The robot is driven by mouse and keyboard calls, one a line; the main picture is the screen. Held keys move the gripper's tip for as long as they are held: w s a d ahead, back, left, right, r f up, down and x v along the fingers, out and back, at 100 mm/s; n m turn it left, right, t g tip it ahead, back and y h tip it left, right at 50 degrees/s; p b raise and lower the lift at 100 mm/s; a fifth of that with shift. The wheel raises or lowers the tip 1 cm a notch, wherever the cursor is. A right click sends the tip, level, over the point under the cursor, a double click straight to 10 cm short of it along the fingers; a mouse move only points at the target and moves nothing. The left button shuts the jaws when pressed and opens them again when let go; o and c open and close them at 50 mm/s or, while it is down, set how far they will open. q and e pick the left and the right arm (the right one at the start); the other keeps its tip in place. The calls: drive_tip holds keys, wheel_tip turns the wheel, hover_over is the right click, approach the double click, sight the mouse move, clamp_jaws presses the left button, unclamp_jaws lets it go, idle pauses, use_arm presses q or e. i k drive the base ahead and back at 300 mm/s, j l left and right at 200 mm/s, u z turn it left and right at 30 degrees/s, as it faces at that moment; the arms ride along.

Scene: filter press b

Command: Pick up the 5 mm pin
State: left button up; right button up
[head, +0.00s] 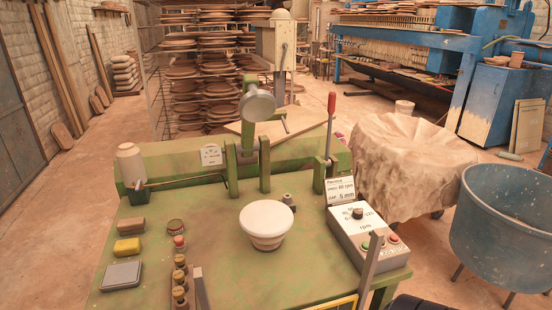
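A row of short dark-and-brass pegs (180,278) stands upright on the green bench, left of centre near its front. These look like the pins, but no size marks are legible, so I cannot tell which is 5 mm. A card (340,190) on the control box reads "GAP 5 mm". A narrow grey bar (201,288) rises from the bottom edge just right of the pegs. A second grey bar (369,268) rises in front of the control box. They look like ends of my left and right grippers; neither shows a clear finger gap or a held object.
A white-topped round mould (266,222) stands mid-bench. A brown block (131,226), yellow sponge (127,247) and grey pad (121,275) lie at left. The control box (367,230) is at right, beside a blue tub (505,225). Bench surface between pegs and mould is clear.

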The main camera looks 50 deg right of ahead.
sight(179, 260)
drive_tip(key=z, duration=2.1)
drive_tip(key=j+u, duration=0.5)
drive_tip(key=i+j+u, duration=0.15)
drive_tip(key=u, duration=0.3)
drive_tip(key=j, duration=0.1)
